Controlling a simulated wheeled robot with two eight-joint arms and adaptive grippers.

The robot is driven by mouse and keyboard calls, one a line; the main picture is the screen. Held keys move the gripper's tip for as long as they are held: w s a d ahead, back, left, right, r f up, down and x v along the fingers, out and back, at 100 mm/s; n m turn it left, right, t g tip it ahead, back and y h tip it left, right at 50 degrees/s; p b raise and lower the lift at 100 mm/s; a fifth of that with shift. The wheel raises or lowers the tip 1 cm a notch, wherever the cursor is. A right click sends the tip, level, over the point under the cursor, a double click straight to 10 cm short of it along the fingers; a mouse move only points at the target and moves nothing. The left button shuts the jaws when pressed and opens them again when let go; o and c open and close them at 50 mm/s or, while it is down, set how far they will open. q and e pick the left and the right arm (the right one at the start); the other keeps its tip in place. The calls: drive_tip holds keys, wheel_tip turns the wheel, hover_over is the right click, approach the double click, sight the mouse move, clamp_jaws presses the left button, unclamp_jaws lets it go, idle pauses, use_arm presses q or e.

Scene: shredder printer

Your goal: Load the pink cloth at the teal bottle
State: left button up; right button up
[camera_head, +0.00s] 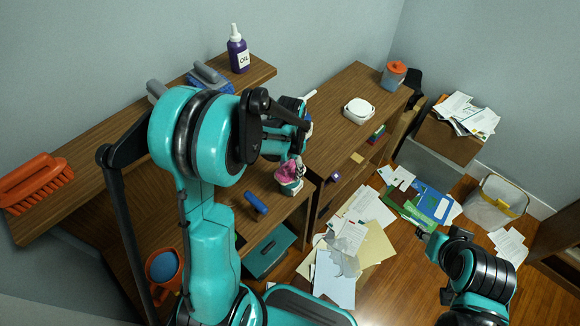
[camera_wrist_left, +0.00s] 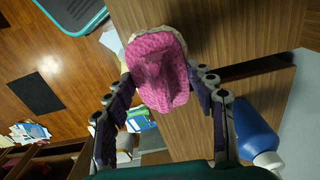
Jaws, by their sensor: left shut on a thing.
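The pink cloth (camera_head: 287,174) is a bunched knitted piece with a pale edge. It fills the space between my left fingers in the left wrist view (camera_wrist_left: 158,72). My left gripper (camera_head: 295,165) is shut on it, above the wooden desk at the middle of the head view. A blue bottle with a white cap (camera_wrist_left: 254,128) is beside the right finger in the wrist view. No bottle that is plainly teal can be made out; my left arm hides part of the desk. My right gripper (camera_head: 428,238) shows small at the right, its jaws unclear.
A wall shelf holds a purple oil bottle (camera_head: 238,52) and an orange brush (camera_head: 38,183). A blue cylinder (camera_head: 256,203) lies on the desk. A white box (camera_head: 358,111) and an orange-lidded jar (camera_head: 393,74) stand on the cabinet. Papers (camera_head: 345,245) cover the floor.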

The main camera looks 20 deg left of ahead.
sight(290, 165)
idle(0.5)
use_arm(q)
drive_tip(key=shift+r+p, duration=2.6)
drive_tip(key=shift+r, duration=0.9)
use_arm(e)
wheel_tip(290, 165, up, 5)
drive_tip(key=shift+f, duration=0.1)
